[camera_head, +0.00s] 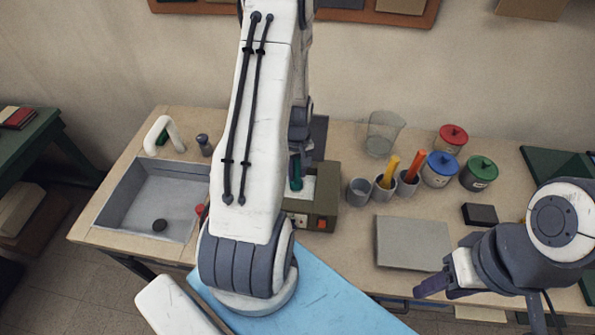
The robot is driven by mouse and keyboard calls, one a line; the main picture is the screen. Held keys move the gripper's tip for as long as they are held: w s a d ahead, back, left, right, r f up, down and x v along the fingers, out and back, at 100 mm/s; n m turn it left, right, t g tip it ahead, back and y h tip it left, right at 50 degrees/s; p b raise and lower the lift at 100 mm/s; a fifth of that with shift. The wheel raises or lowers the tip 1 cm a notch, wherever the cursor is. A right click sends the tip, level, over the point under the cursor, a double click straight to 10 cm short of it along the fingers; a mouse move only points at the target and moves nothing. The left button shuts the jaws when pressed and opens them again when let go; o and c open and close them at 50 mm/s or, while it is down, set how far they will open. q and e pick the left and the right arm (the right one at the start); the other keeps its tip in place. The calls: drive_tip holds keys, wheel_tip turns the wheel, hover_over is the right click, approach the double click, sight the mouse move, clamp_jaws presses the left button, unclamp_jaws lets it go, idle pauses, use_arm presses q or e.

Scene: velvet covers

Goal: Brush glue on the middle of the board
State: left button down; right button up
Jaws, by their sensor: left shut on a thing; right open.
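A grey square board (411,242) lies flat on the right half of the table. A glue heater (325,205) with an orange switch stands left of it, partly behind my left arm. My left gripper (298,160) is above the heater, mostly hidden by its own arm. It is shut on a green-handled tool (296,184), probably the brush, upright over the heater's pale top. The tool's lower end cannot be made out. My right gripper (435,283) is open and empty, close to the board's lower right corner.
A sink (150,200) is at left, a light-blue sheet (325,295) in front.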

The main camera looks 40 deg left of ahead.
idle(0.4)
use_arm(q)
wheel_tip(320, 180, up, 7)
drive_tip(key=p, duration=0.5)
drive_tip(key=shift+p, duration=0.4)
drive_tip(key=shift+f, duration=0.1)
idle(0.4)
